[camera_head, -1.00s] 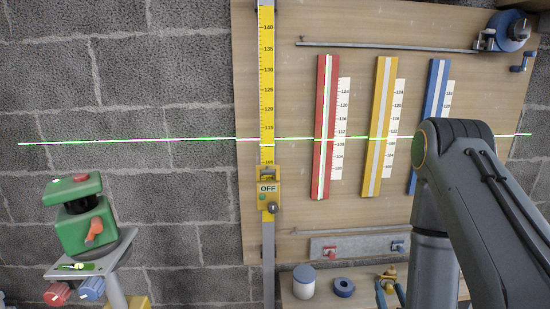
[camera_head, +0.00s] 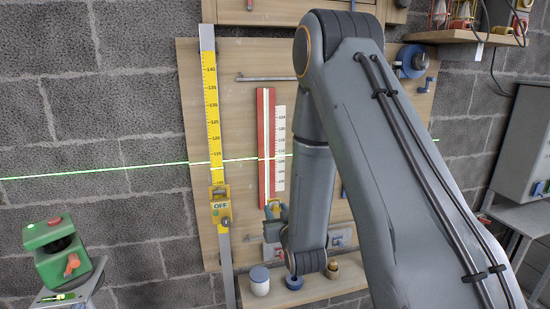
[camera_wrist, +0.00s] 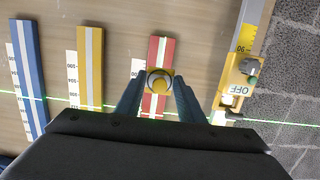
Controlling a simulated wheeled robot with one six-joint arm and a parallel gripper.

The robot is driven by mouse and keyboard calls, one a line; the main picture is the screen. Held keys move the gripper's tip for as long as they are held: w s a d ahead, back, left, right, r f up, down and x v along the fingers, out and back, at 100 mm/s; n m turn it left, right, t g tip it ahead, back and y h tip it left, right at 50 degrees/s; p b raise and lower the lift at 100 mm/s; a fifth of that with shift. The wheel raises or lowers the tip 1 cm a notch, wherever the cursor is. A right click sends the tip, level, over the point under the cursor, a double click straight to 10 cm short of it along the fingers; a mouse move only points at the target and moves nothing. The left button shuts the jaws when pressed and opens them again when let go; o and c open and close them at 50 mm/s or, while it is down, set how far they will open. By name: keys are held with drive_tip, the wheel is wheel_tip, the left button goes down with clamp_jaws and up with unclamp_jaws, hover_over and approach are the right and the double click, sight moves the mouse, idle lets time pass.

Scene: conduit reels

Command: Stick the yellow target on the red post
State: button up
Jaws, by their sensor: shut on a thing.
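The red post (camera_head: 263,150) is an upright red strip with a pale centre line on the wooden board, a white scale beside it. It also shows in the wrist view (camera_wrist: 162,48). My gripper (camera_wrist: 159,92) is shut on the yellow target (camera_wrist: 159,74), a round yellow piece with a grey centre, between its teal fingers. In the wrist view the target overlaps the red post; I cannot tell whether it touches. In the head view my gripper (camera_head: 273,209) is by the post's lower end. The green laser line crosses the post above it.
A yellow measuring staff (camera_head: 212,115) with an OFF box (camera_head: 219,207) stands left of the post. The yellow post (camera_wrist: 90,60) and blue post (camera_wrist: 28,70) are mostly behind my arm in the head view. A shelf (camera_head: 320,291) below holds a white jar (camera_head: 260,286) and a blue ring (camera_head: 294,282).

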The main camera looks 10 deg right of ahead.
drive_tip(key=p, duration=0.3)
approach(267, 161)
drive_tip(key=shift+w+f+b, duration=0.15)
drive_tip(key=shift+w+f, duration=0.05)
drive_tip(key=shift+w, duration=0.65)
drive_tip(key=shift+w+f+b, duration=0.1)
drive_tip(key=shift+w+f, duration=0.1)
drive_tip(key=shift+w, duration=0.65)
drive_tip(key=shift+w+f+b, duration=0.15)
drive_tip(key=shift+w+f, duration=0.1)
drive_tip(key=shift+w, duration=0.6)
drive_tip(key=shift+w+b, duration=0.5)
drive_tip(key=shift+b, duration=0.1)
idle(1.0)
drive_tip(key=o, duration=1.1)
drive_tip(key=shift+o, duration=0.4)
drive_tip(key=o, duration=0.4)
